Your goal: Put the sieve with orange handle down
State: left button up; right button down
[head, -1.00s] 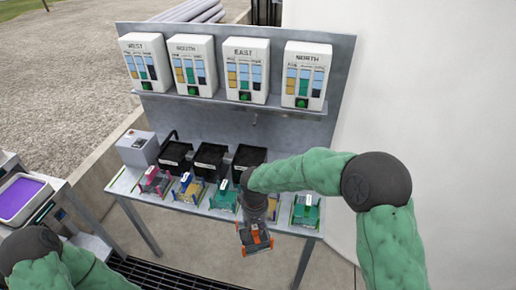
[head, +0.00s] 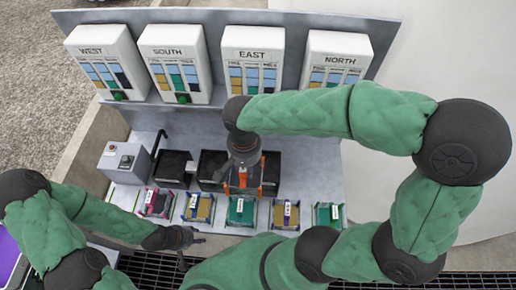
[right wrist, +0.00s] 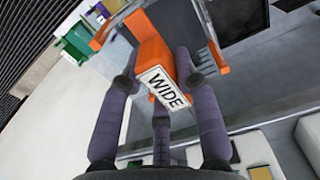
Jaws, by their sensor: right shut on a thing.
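My right gripper (head: 244,158) is shut on the orange handle of the sieve (head: 243,182).
A grey control box (head: 122,160) is at left. White dispensers (head: 252,65) line the shelf above.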

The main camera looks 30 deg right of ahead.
jog(key=w+d+f, duration=0.7)
jog(key=d+f, duration=0.3)
jog(key=f, duration=0.2)
jog(key=shift+w+d+f+b, duration=0.25)
jog(key=shift+w+f+b, duration=0.05)
jog(key=shift+w+b, duration=0.15)
jog(key=shift+s, duration=0.1)
jog(key=shift+f, duration=0.15)
jog(key=c, duration=0.9)
grip_release()
